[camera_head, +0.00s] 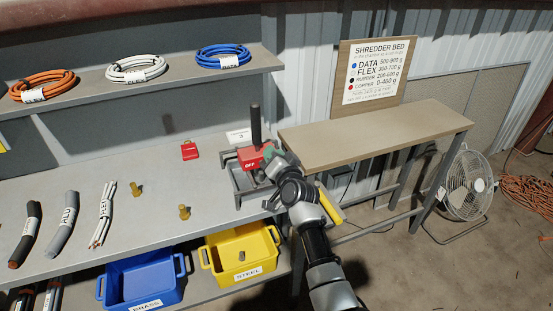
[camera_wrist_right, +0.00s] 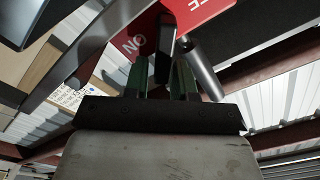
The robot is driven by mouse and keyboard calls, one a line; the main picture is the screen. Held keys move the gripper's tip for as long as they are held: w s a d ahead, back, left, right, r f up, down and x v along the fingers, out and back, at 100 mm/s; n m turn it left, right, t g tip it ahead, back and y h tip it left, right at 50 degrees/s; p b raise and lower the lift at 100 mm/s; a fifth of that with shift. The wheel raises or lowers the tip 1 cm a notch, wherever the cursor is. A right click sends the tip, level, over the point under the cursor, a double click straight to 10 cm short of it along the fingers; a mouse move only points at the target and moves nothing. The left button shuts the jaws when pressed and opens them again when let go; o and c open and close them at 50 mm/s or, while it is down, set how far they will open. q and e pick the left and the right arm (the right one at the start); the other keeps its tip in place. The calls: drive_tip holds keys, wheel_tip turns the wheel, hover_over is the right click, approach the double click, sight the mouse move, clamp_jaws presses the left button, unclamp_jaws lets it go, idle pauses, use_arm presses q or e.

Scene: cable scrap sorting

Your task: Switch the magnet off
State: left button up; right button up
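The magnet is a red block (camera_head: 251,157) marked OFF, with an upright dark lever (camera_head: 256,127), on a grey metal frame at the right end of the bench. My right gripper (camera_head: 272,163) is at the block's right side. In the right wrist view, its two fingers (camera_wrist_right: 160,82) stand apart, with a dark bar (camera_wrist_right: 166,40) beyond and between them. I cannot tell whether they touch it. The red face (camera_wrist_right: 140,35) shows there too, with ON and part of another word. My left gripper is not in view.
A yellow STEEL bin (camera_head: 242,258) and a blue BRASS bin (camera_head: 142,284) sit below the bench front. Cable pieces (camera_head: 68,224), brass parts (camera_head: 184,212) and a red tag (camera_head: 189,151) lie on the bench. A wooden-topped table (camera_head: 370,134) stands to the right.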

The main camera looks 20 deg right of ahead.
drive_tip(key=s, duration=1)
drive_tip(key=shift+s+d, duration=0.25)
drive_tip(key=shift+s, duration=0.15)
drive_tip(key=s+a+f+n+g, duration=0.1)
drive_tip(key=s+f+n+g, duration=0.2)
drive_tip(key=f, duration=0.8)
drive_tip(key=s+a+f+g, duration=0.15)
drive_tip(key=s+f, duration=0.45)
drive_tip(key=f, duration=0.6)
drive_tip(key=s+a+f+n+g, duration=0.15)
drive_tip(key=s+f+g, duration=0.25)
drive_tip(key=f, duration=0.7)
drive_tip(key=s+d+f+n+g, duration=0.1)
drive_tip(key=s+f+n+g, duration=0.25)
drive_tip(key=s+f, duration=1.05)
drive_tip(key=s+d+f+n+g, duration=0.1)
drive_tip(key=s+d+f+g, duration=0.1)
drive_tip(key=s, duration=0.9)
drive_tip(key=s+d+f+n+g+h, duration=0.1)
drive_tip(key=s+d+f+g, duration=0.1)
drive_tip(key=s, duration=1)
wheel_tip(320, 180, down, 2)
drive_tip(key=shift+s+d+f+g, duration=0.15)
drive_tip(key=shift+s+g, duration=0.05)
drive_tip(key=shift+g, duration=0.3)
